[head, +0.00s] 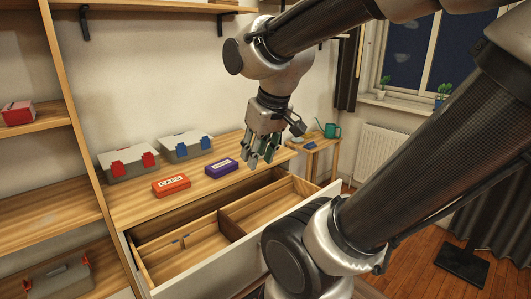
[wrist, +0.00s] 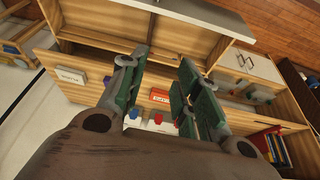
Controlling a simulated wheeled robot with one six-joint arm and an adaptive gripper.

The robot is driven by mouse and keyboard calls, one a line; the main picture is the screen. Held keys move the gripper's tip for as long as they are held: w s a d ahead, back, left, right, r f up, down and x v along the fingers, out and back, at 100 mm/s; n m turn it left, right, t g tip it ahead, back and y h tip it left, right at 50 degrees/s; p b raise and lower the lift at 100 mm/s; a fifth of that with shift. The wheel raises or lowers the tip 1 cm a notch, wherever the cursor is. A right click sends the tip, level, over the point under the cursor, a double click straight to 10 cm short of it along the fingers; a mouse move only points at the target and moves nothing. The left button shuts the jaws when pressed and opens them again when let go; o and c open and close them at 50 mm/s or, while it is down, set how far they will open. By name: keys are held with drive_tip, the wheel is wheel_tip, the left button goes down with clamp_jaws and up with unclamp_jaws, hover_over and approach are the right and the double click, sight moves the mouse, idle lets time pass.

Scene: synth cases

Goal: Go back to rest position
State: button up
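My gripper (head: 261,152) hangs in the air above the open drawer (head: 205,245), near the right end of the wooden top. In the wrist view, my gripper (wrist: 160,78) has its green-padded fingers spread apart, with nothing between them. An orange-red box marked CAPS (head: 171,185) and a purple box (head: 221,168) lie on the wooden top, apart from my gripper. The orange-red box also shows in the wrist view (wrist: 160,97), beyond the fingers. The part of the drawer behind my arm is hidden.
A grey case with red latches (head: 128,162) and one with blue latches (head: 186,146) stand against the wall. The drawer sticks out and has wooden dividers. Shelves (head: 45,120) are at left. A side table (head: 315,143) with a watering can (head: 332,130) stands near the radiator (head: 382,153).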

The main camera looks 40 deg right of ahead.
drive_tip(key=s, duration=0.1)
drive_tip(key=s+r, duration=0.1)
drive_tip(key=s, duration=0.1)
drive_tip(key=shift+s+a+r, duration=0.25)
drive_tip(key=shift+s+a, duration=0.15)
